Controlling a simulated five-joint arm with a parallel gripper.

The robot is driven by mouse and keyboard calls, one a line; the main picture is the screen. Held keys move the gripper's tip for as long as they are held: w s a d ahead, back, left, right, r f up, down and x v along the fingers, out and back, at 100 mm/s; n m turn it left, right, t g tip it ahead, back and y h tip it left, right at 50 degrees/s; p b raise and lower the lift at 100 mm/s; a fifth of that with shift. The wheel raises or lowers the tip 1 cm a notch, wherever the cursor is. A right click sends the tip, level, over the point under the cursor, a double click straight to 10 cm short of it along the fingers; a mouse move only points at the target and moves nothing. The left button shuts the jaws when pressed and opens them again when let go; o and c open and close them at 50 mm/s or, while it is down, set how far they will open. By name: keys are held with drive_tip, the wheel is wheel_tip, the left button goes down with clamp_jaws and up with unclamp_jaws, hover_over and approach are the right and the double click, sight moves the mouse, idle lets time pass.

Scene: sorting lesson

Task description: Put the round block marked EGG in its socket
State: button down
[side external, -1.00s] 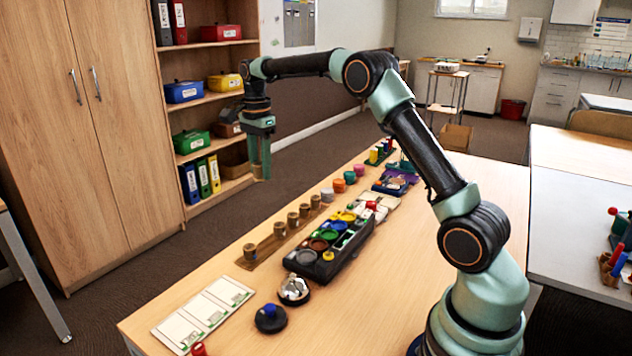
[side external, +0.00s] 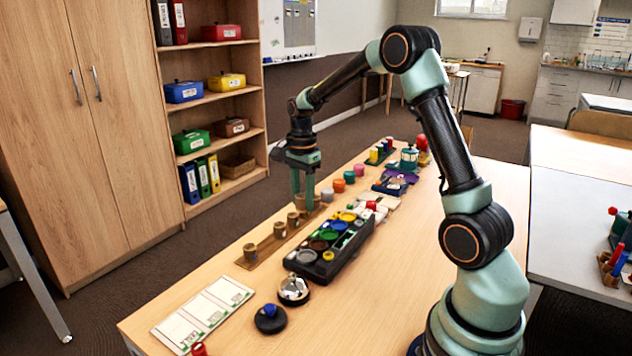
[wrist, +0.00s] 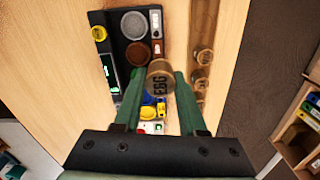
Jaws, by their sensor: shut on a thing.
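My gripper (side external: 303,198) is shut on a round tan block (wrist: 161,84). The block has dark lettering on its top that looks like EGG, partly blurred. In the wrist view it sits between the two green fingers. In the side view the gripper points down over the far part of the wooden strip, and the fingers partly hide the block (side external: 299,201). The black tray (side external: 345,262) lies beside the strip, with round grey, brown, green, blue and yellow places. The grey place (wrist: 134,24) and brown place (wrist: 137,54) show in the wrist view. Which socket is the EGG one I cannot tell.
The wooden strip (side external: 265,246) holds several similar tan blocks. A silver round object (side external: 293,290) and a black disc with a blue knob (side external: 270,319) stand near the tray. White cards (side external: 203,315) lie at the front. Coloured pots and other items stand farther back.

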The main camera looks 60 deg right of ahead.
drive_tip(key=shift+s+d+f, duration=0.1)
drive_tip(key=shift+s+f, duration=0.65)
drive_tip(key=shift+f, duration=0.65)
drive_tip(key=shift+s+d+f, duration=0.1)
drive_tip(key=shift+s+f, duration=0.6)
drive_tip(key=shift+f, duration=0.7)
drive_tip(key=shift+s+f, duration=0.75)
drive_tip(key=shift+f, duration=0.65)
drive_tip(key=shift+f, duration=0.45)
drive_tip(key=c, duration=0.8)
unclamp_jaws()
drive_tip(key=shift+o, duration=0.2)
wheel_tip(320, 180, up, 11)
drive_tip(key=shift+w+r, duration=0.1)
wheel_tip(320, 180, up, 6)
hover_over(319, 246)
